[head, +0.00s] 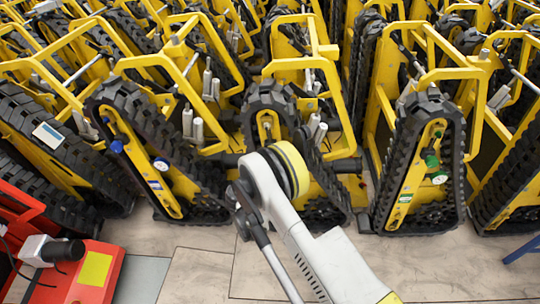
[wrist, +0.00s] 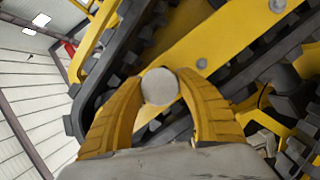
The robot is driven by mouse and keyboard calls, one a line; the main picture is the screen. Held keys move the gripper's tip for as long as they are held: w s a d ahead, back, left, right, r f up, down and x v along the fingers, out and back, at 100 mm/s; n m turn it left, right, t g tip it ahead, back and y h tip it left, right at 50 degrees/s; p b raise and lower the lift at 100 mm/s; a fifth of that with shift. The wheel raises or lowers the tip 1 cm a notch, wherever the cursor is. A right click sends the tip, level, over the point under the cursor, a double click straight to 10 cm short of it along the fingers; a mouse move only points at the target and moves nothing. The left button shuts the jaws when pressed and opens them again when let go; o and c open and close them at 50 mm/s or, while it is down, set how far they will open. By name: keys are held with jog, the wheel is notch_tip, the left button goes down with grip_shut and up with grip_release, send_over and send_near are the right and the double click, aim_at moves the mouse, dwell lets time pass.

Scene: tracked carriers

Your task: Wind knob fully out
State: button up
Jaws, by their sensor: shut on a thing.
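A round pale grey knob (wrist: 158,86) sits between my fingertips in the wrist view, in front of the yellow side plate of a tracked carrier (wrist: 222,42). My gripper (wrist: 160,92) has its two yellow ribbed fingers curved around the knob from both sides and is shut on it. The knob's shaft is hidden behind its face, so I cannot tell how far out it stands. In the head view my arm's white link and yellow-and-black joint cover the middle carrier's front, and the gripped knob cannot be made out there.
Yellow tracked carriers stand in close rows. The left neighbour (head: 166,192) bears blue knobs (head: 161,164); the right neighbour (head: 408,190) bears green knobs (head: 439,178). A red machine (head: 85,282) stands at lower left. The pale floor (head: 200,240) in front is mostly clear.

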jog(key=shift+n+t+h, duration=0.3)
jog(key=shift+n+t, duration=0.1)
jog(key=shift+n, duration=0.6)
jog(key=o, duration=1.2)
jog(key=shift+v, duration=3.7)
jog(key=shift+w, duration=0.1)
